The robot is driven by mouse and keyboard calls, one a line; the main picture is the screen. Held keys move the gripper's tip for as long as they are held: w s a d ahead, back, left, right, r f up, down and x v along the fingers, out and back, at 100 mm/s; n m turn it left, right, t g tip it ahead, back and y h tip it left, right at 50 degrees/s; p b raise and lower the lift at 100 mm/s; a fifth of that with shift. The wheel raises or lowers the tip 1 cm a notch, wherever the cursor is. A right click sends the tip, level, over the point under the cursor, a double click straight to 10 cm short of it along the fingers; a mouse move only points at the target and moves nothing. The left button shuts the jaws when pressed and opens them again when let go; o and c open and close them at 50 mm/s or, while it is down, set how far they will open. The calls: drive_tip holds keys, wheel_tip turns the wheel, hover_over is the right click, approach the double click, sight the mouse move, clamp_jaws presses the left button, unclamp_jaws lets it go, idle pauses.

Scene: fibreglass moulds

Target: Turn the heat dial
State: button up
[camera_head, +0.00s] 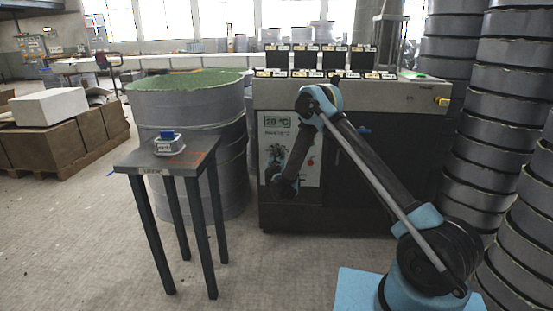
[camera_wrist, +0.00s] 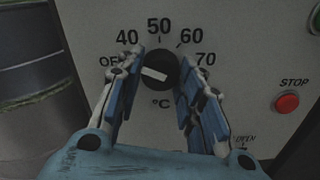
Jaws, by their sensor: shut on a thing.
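The heat dial (camera_wrist: 158,70) is a round black knob with a white bar, on a pale panel marked 40, 50, 60, 70 and °C. The bar lies nearly level, its left end slightly higher. My gripper (camera_wrist: 160,63) has its blue-padded fingers on the left and right sides of the dial, shut on it. A label left of 40 is partly hidden by the left finger. In the head view, my gripper (camera_head: 275,166) is at the panel and hides the dial. The display (camera_head: 277,121) above reads 20 °C.
A red STOP button (camera_wrist: 287,103) is right of the dial. A dark table (camera_head: 197,161) bearing a small blue-topped box (camera_head: 168,147) stands left of the machine (camera_head: 350,98). Grey ring-shaped moulds (camera_head: 508,105) are stacked at right. A large grey drum (camera_head: 195,103) stands behind the table.

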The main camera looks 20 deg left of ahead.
drive_tip(key=m, duration=0.4)
drive_tip(key=shift+m, duration=0.4)
drive_tip(key=shift+d, duration=0.1)
drive_tip(key=o, duration=1.1)
drive_tip(key=shift+c, duration=0.2)
drive_tip(key=v, duration=1.1)
drive_tip(key=shift+s+d, duration=0.2)
drive_tip(key=shift+s, duration=0.2)
